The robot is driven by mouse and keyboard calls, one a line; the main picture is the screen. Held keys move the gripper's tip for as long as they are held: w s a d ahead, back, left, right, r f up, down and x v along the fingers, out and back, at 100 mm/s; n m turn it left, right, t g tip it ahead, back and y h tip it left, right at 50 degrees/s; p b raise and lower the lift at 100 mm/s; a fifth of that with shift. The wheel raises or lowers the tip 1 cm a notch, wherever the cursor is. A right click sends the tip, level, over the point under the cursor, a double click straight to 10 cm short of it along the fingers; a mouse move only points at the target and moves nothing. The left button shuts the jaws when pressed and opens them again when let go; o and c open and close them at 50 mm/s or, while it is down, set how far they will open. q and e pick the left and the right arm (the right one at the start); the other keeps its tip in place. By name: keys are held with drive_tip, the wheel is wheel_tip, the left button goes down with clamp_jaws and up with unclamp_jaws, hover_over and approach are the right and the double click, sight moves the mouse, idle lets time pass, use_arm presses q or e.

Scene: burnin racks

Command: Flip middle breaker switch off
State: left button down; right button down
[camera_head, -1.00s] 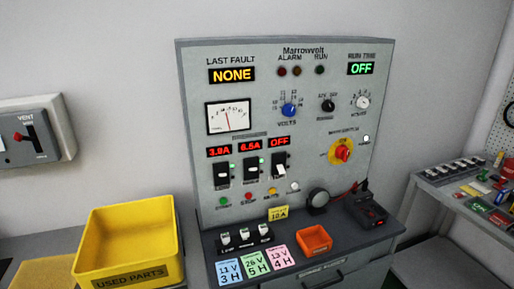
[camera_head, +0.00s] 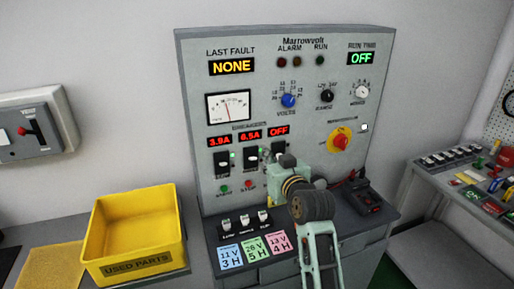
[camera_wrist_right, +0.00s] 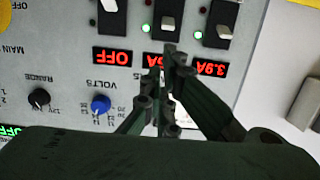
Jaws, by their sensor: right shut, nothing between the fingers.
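The middle breaker switch (camera_head: 250,157) is on the grey panel below the red "6.5A" display (camera_head: 249,134). In the wrist view, which is upside down, the same switch (camera_wrist_right: 168,20) has a white lever and a lit green lamp beside it. My right gripper (camera_head: 270,161) is in front of the panel, just right of this switch in the head view. In the wrist view my right gripper (camera_wrist_right: 167,57) is shut and empty, its fingertips over the middle display, close to the switch. Contact cannot be told. My left gripper is out of view.
The left breaker (camera_head: 222,163) reads 3.9A. The right breaker (camera_wrist_right: 112,18) reads OFF and is mostly hidden by my gripper in the head view. A red rotary knob (camera_head: 340,142) is farther right. A yellow bin (camera_head: 135,268) stands at left.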

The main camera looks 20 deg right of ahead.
sight(253, 158)
idle(0.3)
drive_tip(key=w+p, duration=0.1)
drive_tip(key=w, duration=0.2)
drive_tip(key=w+f+p, duration=0.1)
drive_tip(key=w, duration=0.6)
drive_tip(key=shift+a+f+p, duration=0.15)
drive_tip(key=shift+f+p, duration=0.1)
drive_tip(key=shift+p, duration=0.15)
